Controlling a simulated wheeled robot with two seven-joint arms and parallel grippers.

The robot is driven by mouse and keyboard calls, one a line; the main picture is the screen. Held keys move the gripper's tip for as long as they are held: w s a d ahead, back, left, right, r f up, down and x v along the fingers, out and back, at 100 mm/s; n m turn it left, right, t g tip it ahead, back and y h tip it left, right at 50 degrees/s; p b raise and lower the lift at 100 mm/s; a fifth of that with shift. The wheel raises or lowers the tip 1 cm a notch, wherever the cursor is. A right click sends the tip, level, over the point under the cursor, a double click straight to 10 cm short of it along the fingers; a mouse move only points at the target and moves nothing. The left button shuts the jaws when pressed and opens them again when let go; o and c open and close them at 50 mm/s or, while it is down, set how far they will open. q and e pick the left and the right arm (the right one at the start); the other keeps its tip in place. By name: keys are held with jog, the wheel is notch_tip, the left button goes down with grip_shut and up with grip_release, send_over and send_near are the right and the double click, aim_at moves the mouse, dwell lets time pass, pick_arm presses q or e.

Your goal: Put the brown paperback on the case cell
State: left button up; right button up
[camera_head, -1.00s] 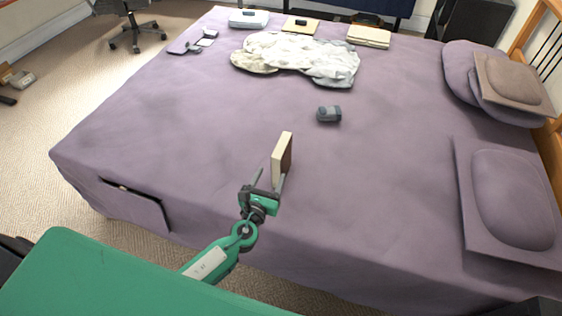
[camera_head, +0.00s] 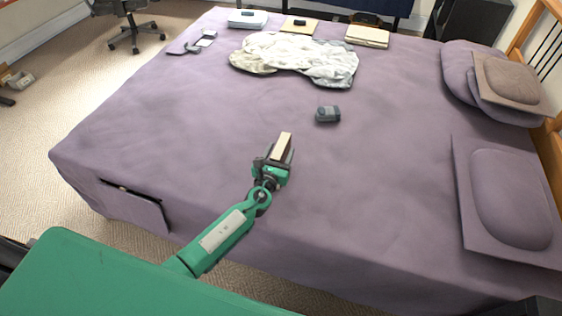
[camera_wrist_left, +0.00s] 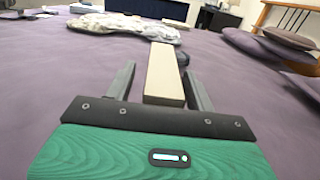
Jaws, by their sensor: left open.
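The brown paperback (camera_head: 282,146) stands upright on the purple bed, its pale page edge facing up and toward me. In the left wrist view the book (camera_wrist_left: 164,75) lies between the two fingers, with its pale edge toward the camera. My left gripper (camera_head: 277,157) is open around the book, one finger on each side. In the wrist view a gap shows between the left finger and the book; the right finger is closer to it. The lower part of the book is hidden by the gripper. I cannot make out a case cell. My right gripper is out of view.
A small dark grey object (camera_head: 328,114) lies on the bed beyond the book. A crumpled pale blanket (camera_head: 300,58) and several flat items lie toward the far edge. Cushions (camera_head: 510,200) are at the right. The bed around the book is otherwise clear.

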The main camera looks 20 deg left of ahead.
pick_arm(q)
jog(key=shift+r, duration=0.1)
grip_shut()
